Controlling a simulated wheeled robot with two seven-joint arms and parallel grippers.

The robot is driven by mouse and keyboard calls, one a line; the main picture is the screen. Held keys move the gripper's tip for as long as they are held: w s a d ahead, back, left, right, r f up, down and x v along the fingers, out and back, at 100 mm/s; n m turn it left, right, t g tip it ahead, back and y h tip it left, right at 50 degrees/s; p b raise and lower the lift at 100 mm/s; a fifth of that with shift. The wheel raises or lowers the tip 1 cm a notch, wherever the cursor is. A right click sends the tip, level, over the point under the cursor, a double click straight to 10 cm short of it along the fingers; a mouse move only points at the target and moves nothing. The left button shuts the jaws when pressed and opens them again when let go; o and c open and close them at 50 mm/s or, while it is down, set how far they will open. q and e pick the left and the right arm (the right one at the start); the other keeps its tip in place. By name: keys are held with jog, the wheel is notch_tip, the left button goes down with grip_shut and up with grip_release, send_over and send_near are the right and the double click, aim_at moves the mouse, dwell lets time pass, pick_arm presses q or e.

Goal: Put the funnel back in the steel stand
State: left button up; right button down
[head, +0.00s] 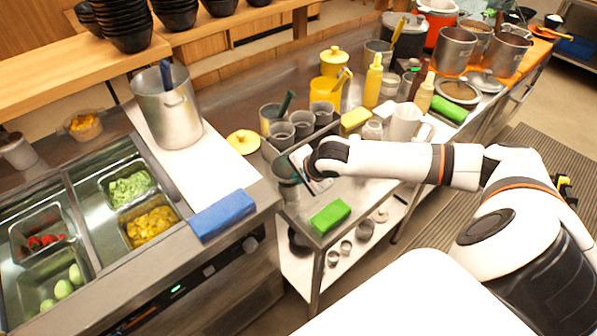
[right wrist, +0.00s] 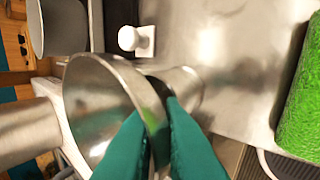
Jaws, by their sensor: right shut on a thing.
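My right gripper (head: 308,175) is over the steel side counter, left of the white mug, and its teal fingers (right wrist: 160,125) show in the right wrist view. They are shut on the steel funnel (right wrist: 95,90) near its rim. The funnel lies tilted across that view, its wide mouth to the left and its narrow end to the right. In the head view the gripper and arm partly cover this spot. I cannot make out the steel stand for sure in either view. My left gripper is not in view.
A green sponge (head: 330,216) lies at the counter's front edge, and a blue sponge (head: 222,214) lies to the left. A large steel pot (head: 168,112) stands left.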

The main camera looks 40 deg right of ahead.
jog(key=c, duration=1.5)
grip_release()
jog(key=shift+s+a+f, duration=0.15)
jog(key=shift+s+f, duration=0.3)
jog(key=shift+f, duration=0.4)
jog(key=shift+s, duration=0.1)
jog(key=c, duration=0.3)
jog(key=shift+w+r+p, duration=0.25)
jog(key=shift+r+p, duration=0.5)
jog(key=shift+p, duration=0.2)
jog(key=shift+o, duration=0.5)
jog(key=shift+w+r+g+p, duration=0.2)
jog(key=shift+r+g+p, duration=0.05)
jog(key=shift+g+p, duration=0.1)
jog(key=o, duration=0.3)
jog(key=shift+w+r+p, duration=0.1)
jog(key=shift+r+p, duration=0.2)
jog(key=shift+p, duration=0.05)
jog(key=shift+o, duration=0.3)
notch_tip(320, 180, up, 3)
jog(key=shift+f+p, duration=0.2)
jog(key=shift+p, duration=0.85)
jog(key=shift+r+p, duration=0.6)
jog(key=shift+p, duration=0.05)
